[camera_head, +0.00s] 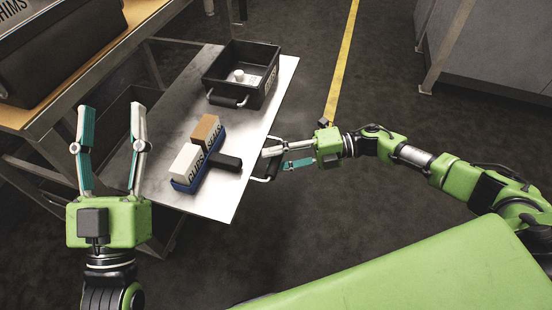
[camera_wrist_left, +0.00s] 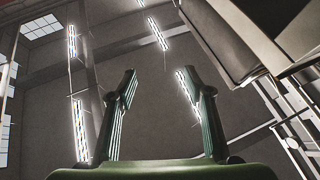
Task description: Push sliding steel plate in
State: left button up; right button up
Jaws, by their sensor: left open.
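The steel plate (camera_head: 218,205) is a flat grey sheet that sticks out from the metal frame at the left. A dark handle (camera_head: 267,172) shows at its right edge. My right gripper (camera_head: 274,158) is at this handle, its fingers pointing left; whether they are closed on it is unclear. My left gripper (camera_head: 111,108) is open and empty, fingers pointing up in the head view, in front of the plate's left side. In the left wrist view, its two fingers (camera_wrist_left: 162,85) are spread with nothing between them.
A black bin (camera_head: 225,82) with a small white item stands on the plate's far part. A wooden-topped bench (camera_head: 130,22) is at the upper left.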

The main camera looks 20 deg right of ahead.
grip_shut()
jog(key=shift+a, duration=0.1)
